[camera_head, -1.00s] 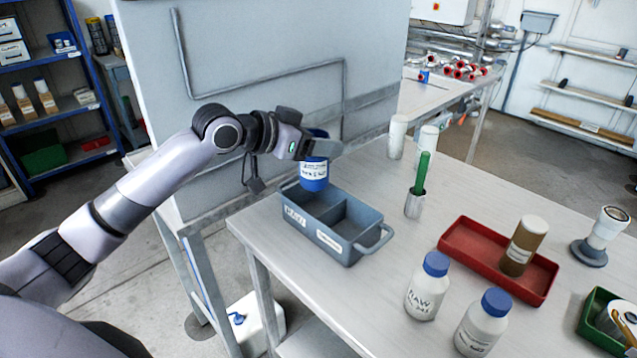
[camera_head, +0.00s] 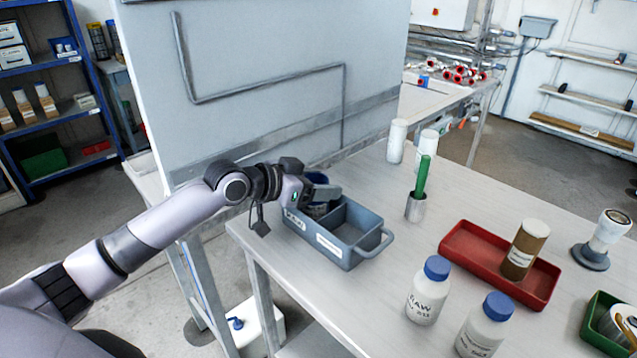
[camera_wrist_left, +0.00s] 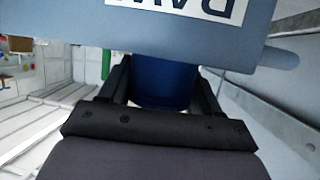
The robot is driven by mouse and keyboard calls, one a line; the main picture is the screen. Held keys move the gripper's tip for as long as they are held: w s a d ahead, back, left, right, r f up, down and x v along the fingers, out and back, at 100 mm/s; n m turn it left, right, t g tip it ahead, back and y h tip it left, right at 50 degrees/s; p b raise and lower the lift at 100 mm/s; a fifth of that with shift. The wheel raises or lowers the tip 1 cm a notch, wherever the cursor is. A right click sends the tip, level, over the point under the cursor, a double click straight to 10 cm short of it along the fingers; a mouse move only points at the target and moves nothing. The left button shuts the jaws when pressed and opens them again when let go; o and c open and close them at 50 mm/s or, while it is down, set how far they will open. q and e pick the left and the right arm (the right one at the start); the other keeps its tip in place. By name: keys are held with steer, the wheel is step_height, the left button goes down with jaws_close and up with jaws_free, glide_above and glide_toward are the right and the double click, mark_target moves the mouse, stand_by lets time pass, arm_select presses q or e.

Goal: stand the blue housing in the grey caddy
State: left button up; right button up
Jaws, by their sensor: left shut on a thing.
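The blue housing (camera_head: 317,179) is in my left gripper (camera_head: 322,192), which is shut on it. The housing is upright, with its lower part down inside the left compartment of the grey caddy (camera_head: 343,254). Its base is hidden by the caddy wall and the gripper, so I cannot tell whether it touches the caddy floor. The caddy's right compartment is empty. In the left wrist view the blue housing (camera_wrist_left: 163,82) sits between the two dark fingers, with the caddy's wall (camera_wrist_left: 170,35) in front of it. My right gripper is not in view.
A metal cup (camera_head: 416,207) with a green rod stands right of the caddy. A red tray (camera_head: 470,262) holds a brown bottle. Two blue-capped white bottles (camera_head: 428,292) stand at the front. A grey panel (camera_head: 270,90) rises behind the caddy. The table between is clear.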

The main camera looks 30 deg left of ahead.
arm_select(q)
steer(key=o, duration=1.5)
steer(key=v, duration=1.2)
steer(key=shift+b, duration=0.4)
steer(key=shift+r, duration=0.1)
